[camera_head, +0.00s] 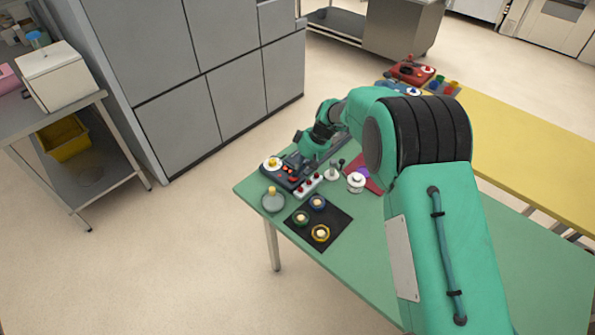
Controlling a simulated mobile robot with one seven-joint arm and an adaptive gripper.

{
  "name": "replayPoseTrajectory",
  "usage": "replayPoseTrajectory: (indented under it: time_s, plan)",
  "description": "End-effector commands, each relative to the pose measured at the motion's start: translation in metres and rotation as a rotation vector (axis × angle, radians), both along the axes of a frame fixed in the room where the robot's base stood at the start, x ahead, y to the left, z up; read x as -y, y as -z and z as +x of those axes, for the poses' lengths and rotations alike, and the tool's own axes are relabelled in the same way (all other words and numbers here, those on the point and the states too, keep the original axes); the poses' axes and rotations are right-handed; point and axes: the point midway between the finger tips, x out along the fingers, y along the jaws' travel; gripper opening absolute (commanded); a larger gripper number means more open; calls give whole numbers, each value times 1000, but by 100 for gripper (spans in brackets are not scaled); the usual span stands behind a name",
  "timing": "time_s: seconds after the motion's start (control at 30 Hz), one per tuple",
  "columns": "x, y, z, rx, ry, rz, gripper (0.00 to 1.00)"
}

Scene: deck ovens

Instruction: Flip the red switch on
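A dark control box (281,178) sits at the far left corner of the green table, with small red parts (292,179) on top and a yellow knob on a white base (272,163). A pale strip with several small red pieces (308,186) lies along its near right side. Which red part is the switch, and its position, is too small to tell. My gripper (301,154) is low over the far side of the dark box, reaching in from the right. Its fingers are dark against the box, so their opening and any contact are unclear.
A black mat (318,238) holds three ringed round pieces. A grey round-based object (273,200), a white round object (356,182) and a purple-red piece (374,186) stand near the box. Grey cabinets (205,105) rise behind.

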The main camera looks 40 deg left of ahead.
Motion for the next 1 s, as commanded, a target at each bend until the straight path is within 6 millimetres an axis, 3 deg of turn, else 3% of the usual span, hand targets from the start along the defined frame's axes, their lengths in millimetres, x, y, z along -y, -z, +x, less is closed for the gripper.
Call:
replayPoseTrajectory:
  time_s: [0.03, 0.4, 1.0]
  plan:
    - [3, 9, -6, -10, -2, -10, 0]
    - [4, 12, -21, -13, -4, -14, 0]
    - [5, 10, -25, -16, -5, -18, 0]
